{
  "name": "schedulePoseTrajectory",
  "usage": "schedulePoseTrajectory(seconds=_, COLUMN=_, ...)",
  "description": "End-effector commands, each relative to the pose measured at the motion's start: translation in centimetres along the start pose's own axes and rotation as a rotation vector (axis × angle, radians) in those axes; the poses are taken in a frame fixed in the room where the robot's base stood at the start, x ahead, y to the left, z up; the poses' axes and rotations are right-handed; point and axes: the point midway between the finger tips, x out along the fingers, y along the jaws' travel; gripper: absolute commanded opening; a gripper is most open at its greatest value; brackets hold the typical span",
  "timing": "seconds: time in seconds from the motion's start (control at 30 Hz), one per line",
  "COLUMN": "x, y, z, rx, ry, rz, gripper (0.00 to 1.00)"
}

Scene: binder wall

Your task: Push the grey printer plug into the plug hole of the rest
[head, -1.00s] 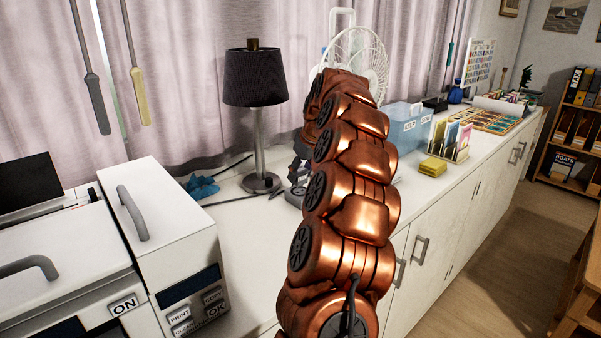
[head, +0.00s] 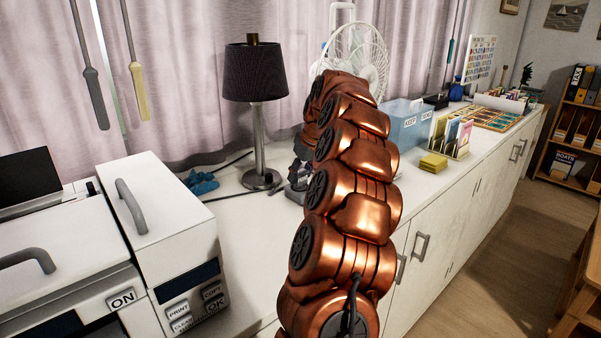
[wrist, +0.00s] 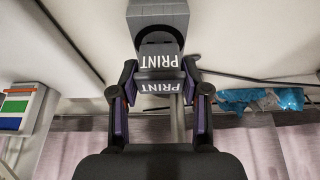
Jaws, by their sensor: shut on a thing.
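In the wrist view, which is upside down, my gripper (wrist: 160,72) is shut with one dark, purple-padded finger on each side of the grey printer plug (wrist: 160,89), marked PRINT. Just beyond it is the grey rest (wrist: 158,13), with a dark round opening facing me. A second PRINT label shows between plug and rest; I cannot tell which of the two bears it. The plug is lined up closely with the opening, but its front end is hidden, so I cannot tell how deep it sits. In the head view my arm hides the gripper and plug.
A black lamp (head: 254,75) and blue crumpled cloth (head: 201,183) stand near the curtain. A white printer (head: 158,215) is at the left. A fan (head: 357,55), blue bin (head: 405,125) and yellow pads (head: 433,163) lie beyond my arm. Dark cables run along the counter.

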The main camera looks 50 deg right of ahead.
Motion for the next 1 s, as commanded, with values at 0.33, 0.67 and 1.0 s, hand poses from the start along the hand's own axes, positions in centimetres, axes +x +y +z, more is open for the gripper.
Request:
schedulePoseTrajectory(seconds=0.33, x=0.7, y=0.0, z=0.3, rx=0.0, ry=0.0, rz=0.0, gripper=0.15)
schedulePoseTrajectory(seconds=0.67, x=0.7, y=0.01, z=0.3, rx=0.0, ry=0.0, rz=0.0, gripper=0.74)
schedulePoseTrajectory(seconds=1.0, x=0.61, y=0.01, z=0.3, rx=0.0, ry=0.0, rz=0.0, gripper=0.75)
